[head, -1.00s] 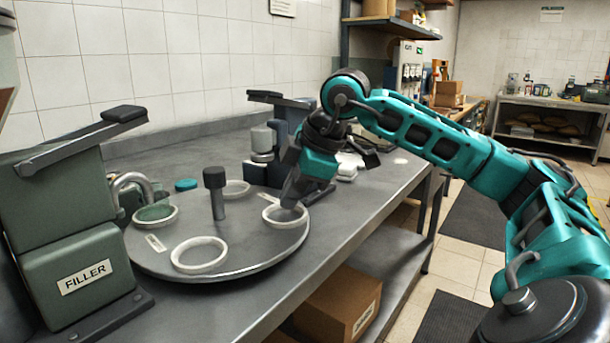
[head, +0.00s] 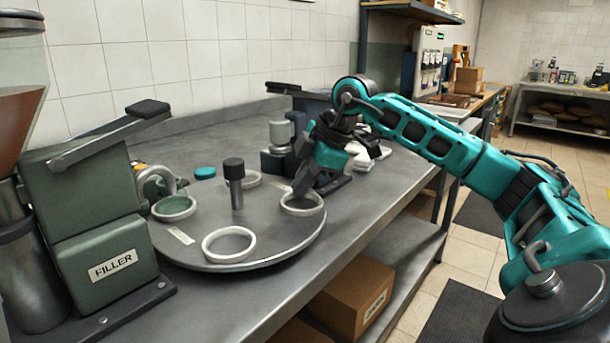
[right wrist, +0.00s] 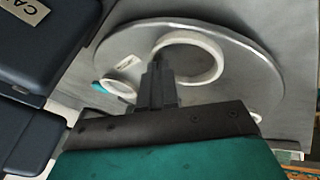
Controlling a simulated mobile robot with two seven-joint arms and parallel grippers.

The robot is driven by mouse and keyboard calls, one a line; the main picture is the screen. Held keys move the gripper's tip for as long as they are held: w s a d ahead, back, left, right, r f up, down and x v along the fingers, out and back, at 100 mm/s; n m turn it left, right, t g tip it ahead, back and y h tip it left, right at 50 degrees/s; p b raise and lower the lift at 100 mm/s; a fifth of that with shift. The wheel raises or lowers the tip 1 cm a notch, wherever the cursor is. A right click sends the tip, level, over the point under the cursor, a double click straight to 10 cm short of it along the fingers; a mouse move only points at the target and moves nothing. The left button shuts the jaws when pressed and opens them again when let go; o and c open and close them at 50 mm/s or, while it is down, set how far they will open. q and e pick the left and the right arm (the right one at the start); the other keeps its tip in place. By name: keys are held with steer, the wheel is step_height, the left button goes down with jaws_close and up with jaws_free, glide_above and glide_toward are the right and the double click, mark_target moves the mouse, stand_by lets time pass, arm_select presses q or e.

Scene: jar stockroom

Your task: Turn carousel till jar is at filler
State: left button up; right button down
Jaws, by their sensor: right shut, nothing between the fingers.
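The carousel (head: 270,242) is a round grey plate with several white ring holders and a dark-topped central post (head: 234,175). The filler (head: 95,250), a grey-green machine, stands at its left with its curved spout (head: 158,180) over the plate edge. The ring holder beside the spout (head: 174,208) has something greenish inside; I cannot tell whether it is a jar. My right gripper (head: 300,187) is shut and empty, its tips at the right ring holder (head: 303,204). In the right wrist view the fingers (right wrist: 157,85) overlap that ring (right wrist: 218,65); contact is unclear. My left gripper is out of view.
A dark machine (head: 275,160) with a light cylinder (head: 281,134) stands behind the carousel. A teal disc (head: 205,173) lies on the bench near the wall. A cardboard box (head: 355,295) sits on the shelf below. The bench front strip is clear.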

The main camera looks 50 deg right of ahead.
steer(key=w+p, duration=0.1)
steer(key=w+d+n+p, duration=0.1)
steer(key=p, duration=0.1)
steer(key=shift+r+y, duration=0.3)
steer(key=shift+w+d+f+p, duration=0.15)
steer(key=shift+w+f+p, duration=0.15)
steer(key=shift+p, duration=0.3)
